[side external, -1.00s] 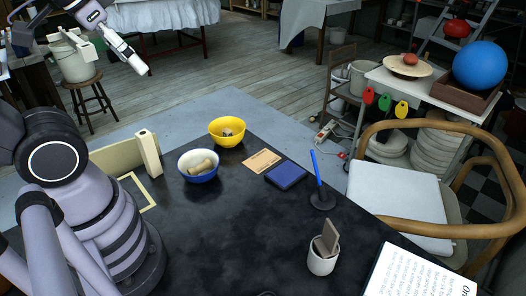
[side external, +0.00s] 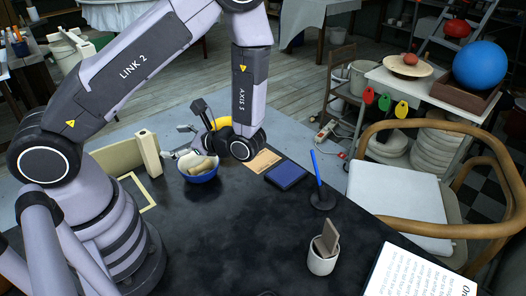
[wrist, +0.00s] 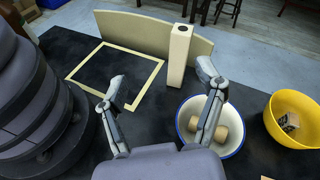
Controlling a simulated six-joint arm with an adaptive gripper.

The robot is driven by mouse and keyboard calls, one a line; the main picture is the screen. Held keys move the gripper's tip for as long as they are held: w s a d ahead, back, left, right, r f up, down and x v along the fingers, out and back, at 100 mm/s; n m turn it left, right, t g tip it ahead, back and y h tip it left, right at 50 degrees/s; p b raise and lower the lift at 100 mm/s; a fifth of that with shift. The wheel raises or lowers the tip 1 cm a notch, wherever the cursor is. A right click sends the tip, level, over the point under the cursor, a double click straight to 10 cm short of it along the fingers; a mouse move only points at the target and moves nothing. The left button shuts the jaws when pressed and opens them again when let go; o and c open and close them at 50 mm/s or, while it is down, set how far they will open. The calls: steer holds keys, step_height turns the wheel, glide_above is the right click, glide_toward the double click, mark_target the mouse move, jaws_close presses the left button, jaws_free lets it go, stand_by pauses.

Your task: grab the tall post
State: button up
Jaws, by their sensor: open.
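The tall post (side external: 149,153) is a cream upright block with a dark round spot on its top. It stands on the dark table near a low cream curved panel (side external: 116,157). In the wrist view the post (wrist: 179,60) stands upright beyond my fingertips, between their directions and nearer the right finger. My gripper (side external: 177,141) is open and empty, to the right of the post in the side view and apart from it. In the wrist view my gripper (wrist: 161,77) shows its two fingers spread wide.
A yellow bowl (wrist: 298,107) is farther right. A cream square outline (wrist: 88,84) lies left of the post. A pen stand (side external: 322,200) is right.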

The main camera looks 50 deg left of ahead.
mark_target(149, 146)
step_height(149, 146, down, 8)
steer(key=s+a+m+t+y, duration=0.1)
steer(key=a+m+t+y, duration=0.1)
steer(key=m+t+y, duration=0.3)
steer(key=shift+m+g+h, duration=0.3)
steer(key=shift+m+g, duration=0.4)
steer(key=shift+g, duration=0.1)
steer(key=a, duration=0.2)
steer(key=s+a, duration=0.1)
steer(key=a, duration=0.5)
steer(key=shift+s+f, duration=0.2)
steer(key=shift+s, duration=0.05)
steer(key=shift+s+a, duration=0.1)
steer(key=shift+a, duration=2.8)
steer(key=c, duration=1.2)
jaws_close()
steer(key=shift+r, duration=0.1)
